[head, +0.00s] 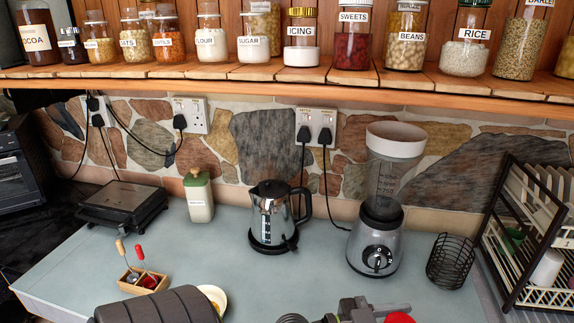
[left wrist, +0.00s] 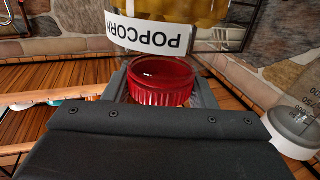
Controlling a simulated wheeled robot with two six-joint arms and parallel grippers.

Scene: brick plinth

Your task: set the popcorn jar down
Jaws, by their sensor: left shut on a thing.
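The popcorn jar (left wrist: 183,12), clear with yellow contents, has a white label reading POPCORN and a red ribbed lid (left wrist: 160,82). In the left wrist view it appears upside down, with its far end cut off by the top edge. My left gripper (left wrist: 163,90) is shut on the red lid, one finger on each side. In the head view only the red lid (head: 398,317) shows at the bottom edge, beside my left gripper (head: 375,308). The jar's base is hidden, so I cannot tell whether it touches anything. My right gripper is not in view.
The shelf (head: 300,82) carries a row of labelled jars. On the grey-blue worktop (head: 110,250) stand a sandwich press (head: 122,205), a green-lidded jar (head: 199,195), kettle (head: 272,215), blender (head: 376,240), wire basket (head: 450,260) and dish rack (head: 530,230). Some worktop is clear before the kettle.

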